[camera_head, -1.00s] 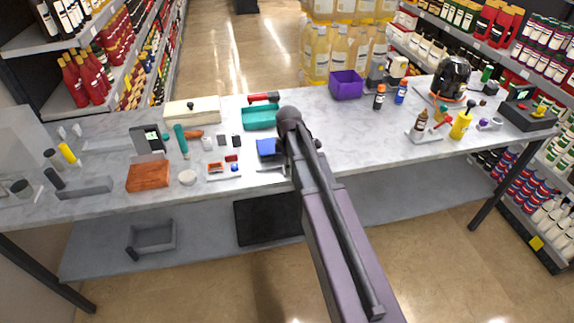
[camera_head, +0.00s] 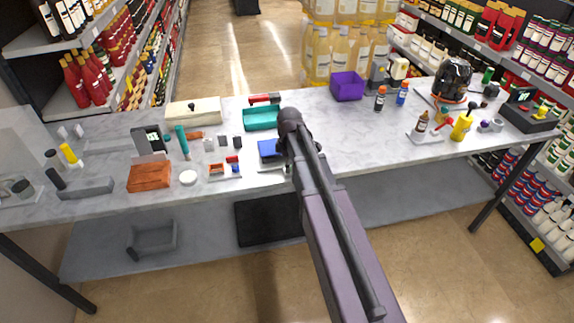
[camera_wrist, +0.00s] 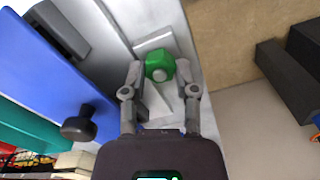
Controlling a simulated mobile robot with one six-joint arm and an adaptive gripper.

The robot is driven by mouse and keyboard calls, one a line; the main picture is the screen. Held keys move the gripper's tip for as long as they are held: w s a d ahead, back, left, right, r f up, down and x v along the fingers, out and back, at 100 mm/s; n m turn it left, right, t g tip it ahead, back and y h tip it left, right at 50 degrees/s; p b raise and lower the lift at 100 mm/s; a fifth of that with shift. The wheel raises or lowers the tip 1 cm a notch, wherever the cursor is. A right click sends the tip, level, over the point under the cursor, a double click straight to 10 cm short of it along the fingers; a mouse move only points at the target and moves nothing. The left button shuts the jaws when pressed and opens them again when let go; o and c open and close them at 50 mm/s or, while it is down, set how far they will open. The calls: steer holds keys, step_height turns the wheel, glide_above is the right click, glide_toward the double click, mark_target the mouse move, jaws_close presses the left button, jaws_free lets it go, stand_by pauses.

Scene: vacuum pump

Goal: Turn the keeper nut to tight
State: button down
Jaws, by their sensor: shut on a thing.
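The green nut (camera_wrist: 160,66), with a pale centre, shows in the wrist view in front of a pale metal plate (camera_wrist: 163,103). I take it to be the keeper nut. My gripper (camera_wrist: 160,68) is shut on it, one grey finger on each side. A blue panel (camera_wrist: 45,60) with a dark round knob (camera_wrist: 78,129) is beside it on the left. In the head view the blue panel (camera_head: 270,149) shows just left of my arm. The nut and my gripper's fingers are hidden there behind my arm.
A dark grey block (camera_wrist: 58,30) stands near the nut in the wrist view. In the head view a teal tray (camera_head: 260,118) is behind the panel, and an orange-brown block (camera_head: 149,178) and small parts are to the left.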

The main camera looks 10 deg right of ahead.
steer(key=m, duration=0.5)
steer(key=shift+s+d+m, duration=0.15)
steer(key=shift+m, duration=0.25)
steer(key=m, duration=1.1)
steer(key=shift+m, duration=0.4)
steer(key=m, duration=0.5)
steer(key=shift+c, duration=1.9)
jaws_free()
steer(key=shift+r, duration=0.1)
